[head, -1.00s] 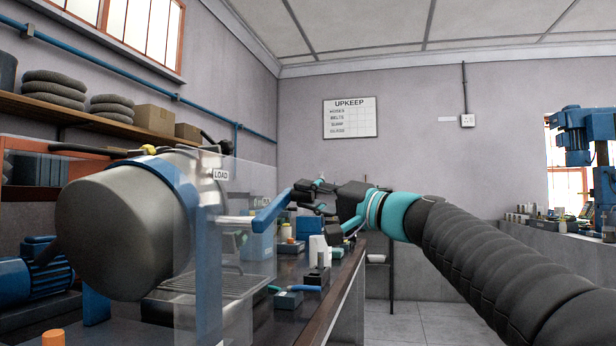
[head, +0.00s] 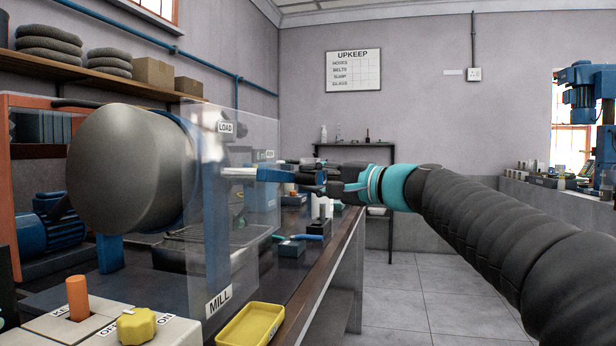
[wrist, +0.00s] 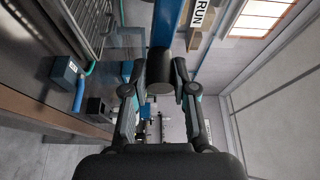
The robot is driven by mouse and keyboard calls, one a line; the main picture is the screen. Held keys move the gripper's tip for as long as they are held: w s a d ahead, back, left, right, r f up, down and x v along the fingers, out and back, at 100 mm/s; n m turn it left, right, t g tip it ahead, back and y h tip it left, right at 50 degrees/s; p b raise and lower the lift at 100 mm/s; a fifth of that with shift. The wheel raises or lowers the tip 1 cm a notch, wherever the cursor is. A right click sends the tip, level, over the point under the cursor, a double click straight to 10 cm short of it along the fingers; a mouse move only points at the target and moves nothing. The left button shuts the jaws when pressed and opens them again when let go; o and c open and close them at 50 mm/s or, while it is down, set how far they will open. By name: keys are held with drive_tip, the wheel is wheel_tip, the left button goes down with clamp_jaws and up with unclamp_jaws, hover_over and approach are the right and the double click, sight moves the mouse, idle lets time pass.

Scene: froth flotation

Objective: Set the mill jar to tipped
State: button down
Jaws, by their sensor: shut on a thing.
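The mill jar (head: 125,170) is a large dark grey drum on a blue stand at the left of the head view. A blue lever (head: 280,174) reaches right from the mill, past a clear guard, and lies nearly level. My gripper (head: 318,180) is at the lever's right end. In the wrist view the blue lever (wrist: 167,20) comes down from the top to a dark round grip (wrist: 160,76). My gripper (wrist: 160,88) is shut on that grip. The jar is out of the wrist view, and the jar's far side is hidden.
The clear guard (head: 258,215) stands between jar and arm. A yellow tray (head: 250,324) and a control box with a yellow knob (head: 137,326) are at the near edge. Small blocks (head: 291,249) sit on the bench below the lever. The floor (head: 430,290) at right is clear.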

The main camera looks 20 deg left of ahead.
drive_tip(key=shift+f, duration=0.3)
drive_tip(key=c, duration=0.9)
unclamp_jaws()
drive_tip(key=shift+r, duration=0.15)
drive_tip(key=shift+d, duration=0.25)
drive_tip(key=v, duration=1.1)
drive_tip(key=shift+s+d+r, duration=0.1)
drive_tip(key=shift+s+d, duration=0.05)
drive_tip(key=shift+d, duration=0.1)
